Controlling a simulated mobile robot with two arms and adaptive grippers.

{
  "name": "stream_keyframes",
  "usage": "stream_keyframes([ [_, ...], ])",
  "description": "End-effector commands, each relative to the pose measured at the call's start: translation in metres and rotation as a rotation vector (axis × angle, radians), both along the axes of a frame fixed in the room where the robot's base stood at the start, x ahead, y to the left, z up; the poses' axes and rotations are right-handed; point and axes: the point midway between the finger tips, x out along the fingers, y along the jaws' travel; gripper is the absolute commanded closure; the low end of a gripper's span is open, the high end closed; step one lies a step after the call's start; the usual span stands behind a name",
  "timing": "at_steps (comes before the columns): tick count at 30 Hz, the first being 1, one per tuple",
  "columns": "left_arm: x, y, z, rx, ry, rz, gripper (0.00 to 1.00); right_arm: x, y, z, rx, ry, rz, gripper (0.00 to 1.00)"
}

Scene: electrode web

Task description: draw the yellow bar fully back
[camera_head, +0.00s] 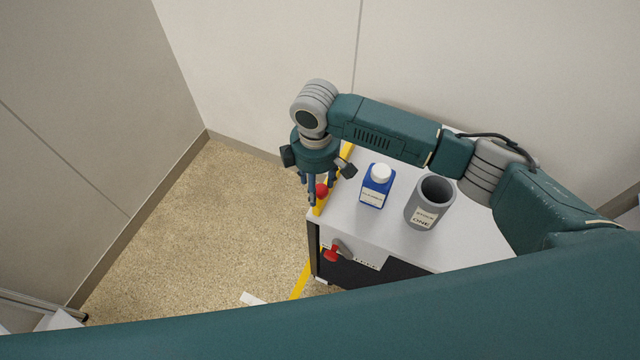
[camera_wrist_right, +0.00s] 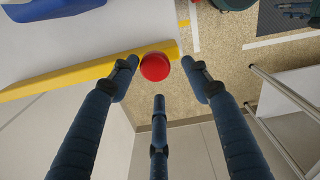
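The yellow bar (camera_head: 347,157) lies along the left edge of the white cabinet top, partly hidden by my right arm. It also shows in the right wrist view (camera_wrist_right: 60,78). A round red knob (camera_head: 321,190) sits near the bar's near end; it also shows in the wrist view (camera_wrist_right: 155,67). My right gripper (camera_head: 315,196) points down at the knob. In the wrist view its fingers (camera_wrist_right: 160,75) are spread, with the knob between and just beyond their tips; I cannot tell if any finger touches it. My left gripper is not in view.
A blue bottle with a white cap (camera_head: 376,186) and a grey cup (camera_head: 430,203) stand on the cabinet top (camera_head: 395,232), right of the bar. A red-handled knob (camera_head: 332,254) is on the cabinet front. The floor (camera_head: 200,215) to the left is open.

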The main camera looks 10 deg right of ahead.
Motion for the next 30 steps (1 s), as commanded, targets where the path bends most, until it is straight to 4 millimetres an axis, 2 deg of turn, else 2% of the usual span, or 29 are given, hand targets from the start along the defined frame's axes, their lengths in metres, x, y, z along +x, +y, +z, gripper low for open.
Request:
stream_keyframes([
  [8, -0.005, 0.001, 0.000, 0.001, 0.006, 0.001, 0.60, 0.000, -0.003, 0.005, -0.007, 0.002, -0.002, 0.53],
  [11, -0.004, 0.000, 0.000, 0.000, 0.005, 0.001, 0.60, 0.000, -0.002, 0.019, -0.005, 0.000, -0.001, 0.53],
  [21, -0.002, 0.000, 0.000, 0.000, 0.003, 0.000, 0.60, 0.001, 0.001, 0.090, -0.005, -0.002, 0.002, 0.53],
  [25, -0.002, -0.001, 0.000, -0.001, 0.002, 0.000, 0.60, 0.001, 0.002, 0.108, -0.004, 0.000, 0.001, 0.53],
  [30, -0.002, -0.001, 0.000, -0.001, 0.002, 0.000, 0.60, 0.001, 0.002, 0.118, -0.005, 0.002, 0.002, 0.53],
])
